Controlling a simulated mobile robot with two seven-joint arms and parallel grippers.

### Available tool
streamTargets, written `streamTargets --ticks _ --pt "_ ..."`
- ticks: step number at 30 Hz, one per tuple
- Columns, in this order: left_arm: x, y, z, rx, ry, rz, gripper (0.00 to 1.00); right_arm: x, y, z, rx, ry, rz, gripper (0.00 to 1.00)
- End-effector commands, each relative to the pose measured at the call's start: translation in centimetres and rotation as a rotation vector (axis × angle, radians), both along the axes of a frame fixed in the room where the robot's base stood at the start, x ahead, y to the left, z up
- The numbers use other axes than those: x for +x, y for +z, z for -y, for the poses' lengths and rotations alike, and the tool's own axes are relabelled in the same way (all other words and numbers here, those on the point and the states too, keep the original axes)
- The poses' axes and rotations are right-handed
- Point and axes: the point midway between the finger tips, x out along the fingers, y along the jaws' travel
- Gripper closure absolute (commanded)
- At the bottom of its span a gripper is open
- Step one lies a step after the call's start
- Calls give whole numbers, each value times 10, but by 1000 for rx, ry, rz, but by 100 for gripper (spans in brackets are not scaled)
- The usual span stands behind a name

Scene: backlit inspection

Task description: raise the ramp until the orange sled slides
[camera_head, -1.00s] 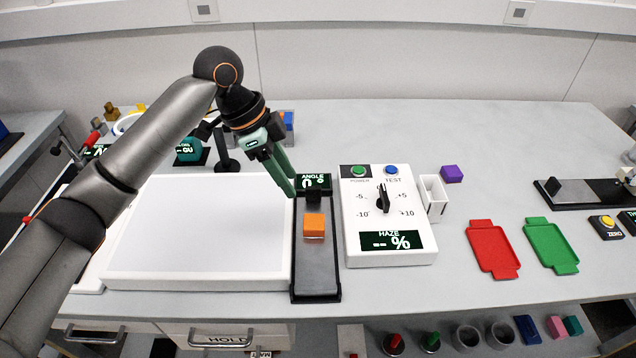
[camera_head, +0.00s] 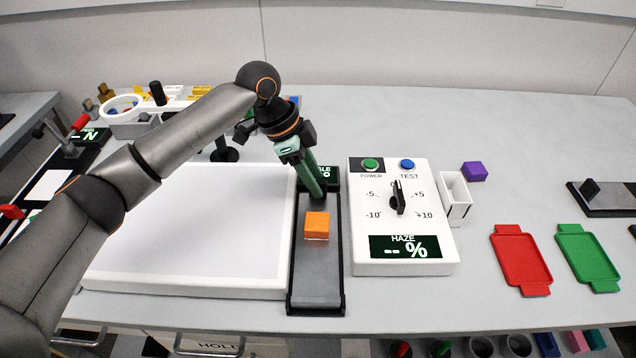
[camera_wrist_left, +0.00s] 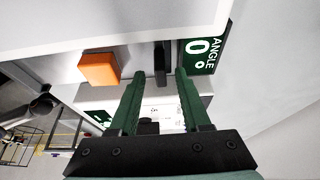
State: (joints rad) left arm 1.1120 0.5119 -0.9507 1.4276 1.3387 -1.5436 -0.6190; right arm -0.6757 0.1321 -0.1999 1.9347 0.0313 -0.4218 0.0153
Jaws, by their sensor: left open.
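The ramp (camera_head: 317,277) is a dark grey plate lying flat in a black frame, between the white light panel and the haze box. The orange sled (camera_head: 316,224) rests on its upper half; it shows in the left wrist view (camera_wrist_left: 99,69) too. My left gripper (camera_head: 321,194), with green fingers, is over the ramp's far end, beyond the sled. In the left wrist view the open fingers (camera_wrist_left: 160,74) have a black upright piece (camera_wrist_left: 162,60) between their tips; contact cannot be told. The angle display (camera_wrist_left: 203,50) reads 0; my fingers partly hide it in the head view.
The white light panel (camera_head: 185,285) lies left. The haze box (camera_head: 365,255), with buttons and a dial, stands close on the right. Farther right are a white holder (camera_head: 456,208), a purple block (camera_head: 474,171), a red tray (camera_head: 520,258) and a green tray (camera_head: 588,258).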

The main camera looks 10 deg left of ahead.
Motion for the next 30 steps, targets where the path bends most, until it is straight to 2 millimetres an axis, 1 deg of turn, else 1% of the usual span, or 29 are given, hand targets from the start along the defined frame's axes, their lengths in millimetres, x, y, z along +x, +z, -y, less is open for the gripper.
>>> streamTargets --ticks 1,6,15,27,28,30 --pt "0 -7 2 1 1 -1 52 1 0 0 0 1 2 50" --pt "2 -18 7 1 -1 0 52 4 1 -1 0 2 8 50" --pt "2 -19 8 0 -1 1 52 5 2 -1 0 4 9 50" --pt "2 -19 7 1 0 1 98 5 2 0 0 3 9 50" --pt "2 -19 7 1 0 1 100 5 2 0 0 3 9 50" --pt "2 -19 7 1 0 1 100 5 2 0 -1 2 9 50"
